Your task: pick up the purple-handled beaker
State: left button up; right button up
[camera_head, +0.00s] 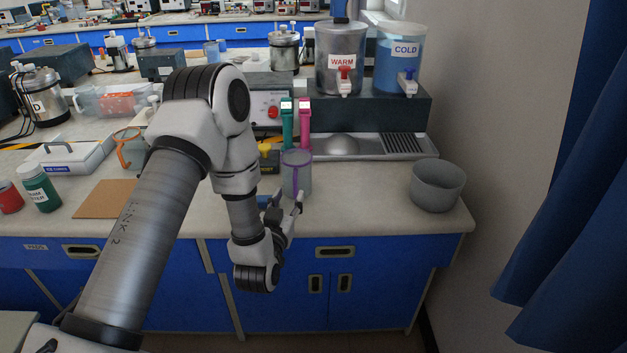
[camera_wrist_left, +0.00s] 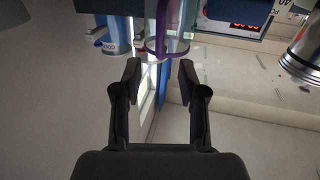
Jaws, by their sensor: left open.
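The purple-handled beaker (camera_head: 304,178) is a clear cup standing near the front edge of the lab bench. Its purple handle faces the front. My left gripper (camera_head: 286,203) is open and empty, just in front of and below the beaker in the head view. In the left wrist view, the purple handle (camera_wrist_left: 154,46) lies just beyond the gap between the open fingertips (camera_wrist_left: 160,72). The fingers look apart from the handle. The top of that view cuts off part of the beaker. My right gripper is not in view.
An orange-handled beaker (camera_head: 130,150) stands left, partly behind my arm. Green (camera_head: 287,124) and pink (camera_head: 304,124) upright items stand behind the purple-handled beaker. A grey bowl (camera_head: 437,185) is at right. WARM (camera_head: 340,50) and COLD (camera_head: 399,60) dispensers stand behind. Bench between beaker and bowl is clear.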

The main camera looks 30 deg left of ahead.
aim_at(295, 184)
pick_arm(q)
jog(key=x, duration=0.3)
jog(key=p+x, duration=0.1)
jog(key=x, duration=0.2)
jog(key=shift+w+a+f, duration=0.1)
jog(key=shift+w+f, duration=0.1)
jog(key=shift+w, duration=0.2)
grip_shut()
